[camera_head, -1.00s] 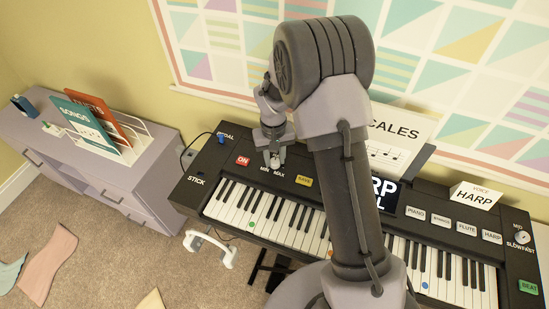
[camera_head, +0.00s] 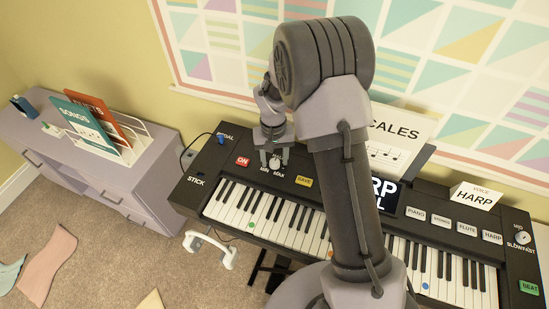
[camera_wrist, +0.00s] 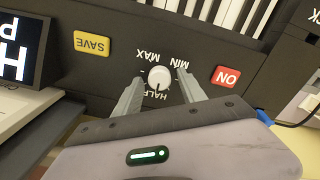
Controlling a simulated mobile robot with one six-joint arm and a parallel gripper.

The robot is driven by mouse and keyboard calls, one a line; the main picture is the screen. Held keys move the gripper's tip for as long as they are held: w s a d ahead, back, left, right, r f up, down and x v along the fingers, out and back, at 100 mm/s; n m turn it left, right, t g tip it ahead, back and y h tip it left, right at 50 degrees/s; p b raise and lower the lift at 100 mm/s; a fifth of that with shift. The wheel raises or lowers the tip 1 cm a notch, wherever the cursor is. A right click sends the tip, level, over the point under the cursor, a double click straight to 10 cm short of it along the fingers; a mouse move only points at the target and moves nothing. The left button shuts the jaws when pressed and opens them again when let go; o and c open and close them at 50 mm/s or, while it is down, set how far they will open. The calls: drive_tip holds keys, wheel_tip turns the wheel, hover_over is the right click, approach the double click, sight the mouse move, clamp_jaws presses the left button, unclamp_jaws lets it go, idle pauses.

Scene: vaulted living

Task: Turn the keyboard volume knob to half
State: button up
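The volume knob (camera_wrist: 158,77) is a small white round knob on the dark keyboard panel, with MIN, MAX and HALF printed around it. In the wrist view its faint pointer mark seems to lie on the HALF side, but it is too small to be sure. My gripper (camera_wrist: 160,82) is open, one finger on each side of the knob, with a visible gap to both. In the head view the gripper (camera_head: 273,160) is over the knob at the back left of the keyboard (camera_head: 190,204), and the fingers partly hide it.
A red ON button (camera_wrist: 227,76) and a yellow SAVE button (camera_wrist: 91,42) flank the knob. A blue pedal plug (camera_head: 221,138) is to the left. The sheet stand (camera_head: 398,139) and display are to the right. A grey cabinet (camera_head: 150,167) stands left.

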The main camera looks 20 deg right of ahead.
wheel_tip(320, 180, up, 17)
drive_tip(key=p, duration=0.6)
drive_tip(key=shift+a+r, duration=0.2)
wheel_tip(320, 180, up, 5)
drive_tip(key=t, duration=0.1)
hover_over(273, 161)
drive_tip(key=s, duration=0.3)
drive_tip(key=s+a+r+m+t+y+b, duration=0.1)
drive_tip(key=s+a+r+t, duration=0.1)
drive_tip(key=s+r, duration=0.7)
drive_tip(key=s+a+m+t+y+b, duration=0.1)
drive_tip(key=s+t, duration=0.1)
drive_tip(key=s, duration=1.1)
drive_tip(key=shift+s+a+m+t, duration=0.3)
drive_tip(key=shift+s+t, duration=0.1)
